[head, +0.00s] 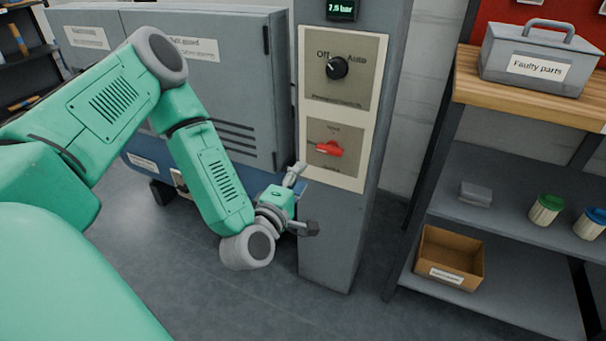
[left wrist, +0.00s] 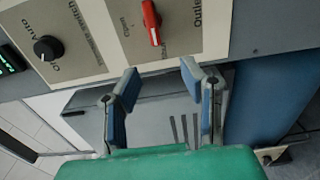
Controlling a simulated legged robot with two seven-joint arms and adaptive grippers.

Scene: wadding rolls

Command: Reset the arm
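My left arm is green and comes in from the left in the head view. Its gripper (head: 304,198) is in front of the lower part of the grey control column (head: 332,240). In the left wrist view the left gripper (left wrist: 158,82) has its two blue-lined fingers apart, with nothing between them. The red handle (head: 329,149) on the column's lower panel is just above the gripper; it also shows in the left wrist view (left wrist: 152,22), beyond the fingertips and apart from them. My right gripper is not in view.
A black Off/Auto knob (head: 337,68) sits above the red handle. A grey cabinet (head: 235,75) stands behind my arm. At right, a shelf (head: 500,185) holds a cardboard box (head: 449,258), jars and a grey "Faulty parts" box (head: 538,67). Floor is clear in front.

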